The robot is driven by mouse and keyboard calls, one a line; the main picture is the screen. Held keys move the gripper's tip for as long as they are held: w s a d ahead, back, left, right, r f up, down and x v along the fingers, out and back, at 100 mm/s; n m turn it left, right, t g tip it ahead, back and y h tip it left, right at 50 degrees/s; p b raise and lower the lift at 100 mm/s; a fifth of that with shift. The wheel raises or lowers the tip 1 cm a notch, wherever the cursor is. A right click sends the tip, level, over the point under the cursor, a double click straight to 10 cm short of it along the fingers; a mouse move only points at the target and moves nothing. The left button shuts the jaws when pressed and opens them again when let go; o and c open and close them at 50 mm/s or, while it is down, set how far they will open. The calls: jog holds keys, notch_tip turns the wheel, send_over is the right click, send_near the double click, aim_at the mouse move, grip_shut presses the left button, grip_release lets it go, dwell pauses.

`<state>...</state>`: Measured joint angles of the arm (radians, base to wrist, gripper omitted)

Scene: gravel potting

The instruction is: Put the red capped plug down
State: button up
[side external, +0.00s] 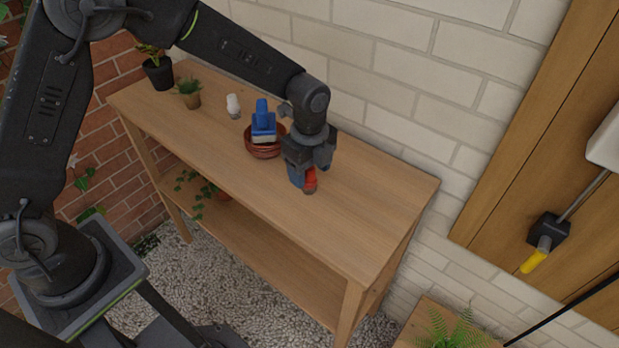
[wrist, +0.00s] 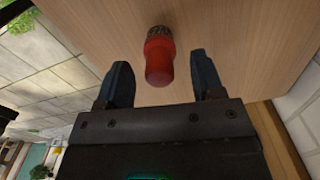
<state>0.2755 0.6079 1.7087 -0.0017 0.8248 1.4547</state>
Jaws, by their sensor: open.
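The red capped plug (side external: 310,178) stands on the wooden bench top, right of the bowl. In the wrist view the plug (wrist: 159,58) shows its red body towards me and a dark ribbed end at the far side. My gripper (side external: 304,180) is over the bench at the plug. In the wrist view my gripper (wrist: 161,80) is open, with one blue finger on each side of the plug and a clear gap on both sides. Part of the plug is hidden behind a finger in the side view.
A terracotta bowl (side external: 263,152) with a blue-handled object (side external: 263,122) stands just left of my gripper. A small white-topped item (side external: 233,104) and two potted plants stand farther left on the wooden bench (side external: 345,218). The bench's right end is clear. A brick wall (side external: 400,75) runs behind.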

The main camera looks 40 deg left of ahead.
notch_tip(320, 180, up, 8)
jog(key=shift+r, duration=0.2)
jog(key=shift+s+a+r, duration=0.1)
jog(key=shift+r, duration=0.25)
jog(key=s+a+r+n+t, duration=0.2)
jog(key=s+a+r+n, duration=0.3)
jog(key=s+r+n, duration=0.15)
jog(key=s+a+r+n+t, duration=0.2)
jog(key=s+a+r+n, duration=0.35)
jog(key=s, duration=0.25)
jog(key=s+a+f+n+t, duration=0.1)
jog(key=s+n, duration=0.6)
jog(key=s, duration=0.1)
jog(key=shift+a+f+n+t, duration=0.3)
jog(key=shift+a+f+n, duration=0.05)
jog(key=shift+n, duration=0.05)
